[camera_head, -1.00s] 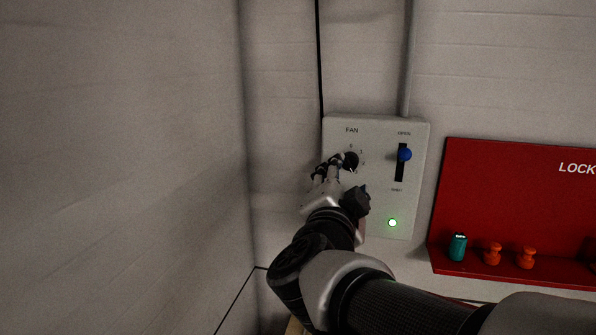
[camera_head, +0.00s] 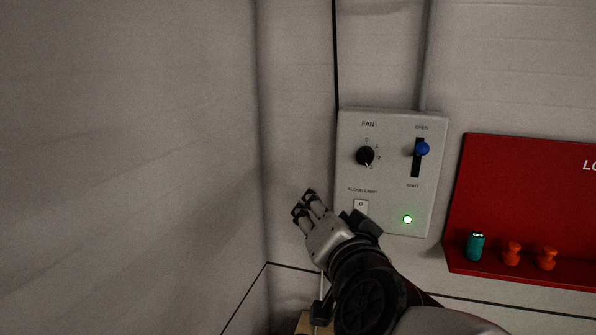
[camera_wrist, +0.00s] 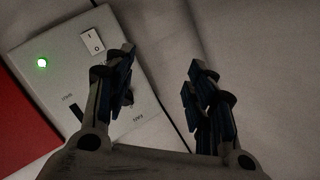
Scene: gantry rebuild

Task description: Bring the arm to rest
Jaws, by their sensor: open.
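My gripper (camera_head: 305,202) is open and empty. In the head view it is held to the lower left of the grey control panel (camera_head: 391,190), in front of the wall. In the wrist view its two fingers (camera_wrist: 160,85) stand apart with nothing between them. The panel carries a black FAN knob (camera_head: 366,156), a blue-tipped slider (camera_head: 421,149) near the top of its slot, a white FLOOD LAMP rocker switch (camera_head: 361,205) and a lit green lamp (camera_head: 407,219).
A red lockout board (camera_head: 520,200) hangs to the right, its shelf bearing a teal cylinder (camera_head: 475,246) and orange knob-shaped pieces (camera_head: 511,253). A side wall (camera_head: 130,170) stands at the left. A light wooden object (camera_head: 312,322) shows at the bottom. A conduit (camera_head: 427,55) runs up from the panel.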

